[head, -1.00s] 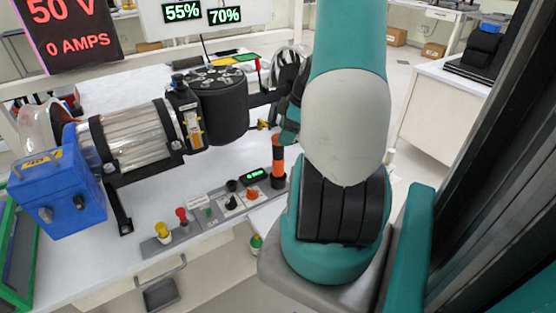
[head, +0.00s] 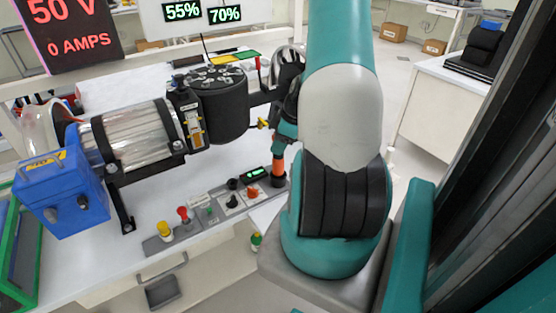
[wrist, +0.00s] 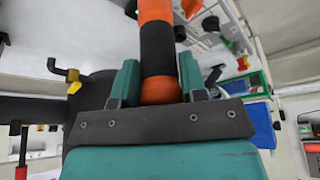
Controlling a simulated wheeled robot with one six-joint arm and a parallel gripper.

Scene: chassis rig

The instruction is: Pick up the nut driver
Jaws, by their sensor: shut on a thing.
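The nut driver (head: 278,172), with an orange and black banded handle, stands upright at the right end of the grey control panel (head: 203,228). In the wrist view the nut driver (wrist: 157,45) runs between the two teal fingers of my gripper (wrist: 158,82). My gripper (head: 285,138) is shut on the upper part of the handle. My arm hides part of the gripper in the head view. The lower end of the driver is hidden, and I cannot tell whether it is clear of the panel.
The panel carries several knobs and buttons, including a red button (head: 183,213) and a yellow one (head: 165,230). A blue box (head: 62,195) is at left. The white bench front is mostly clear.

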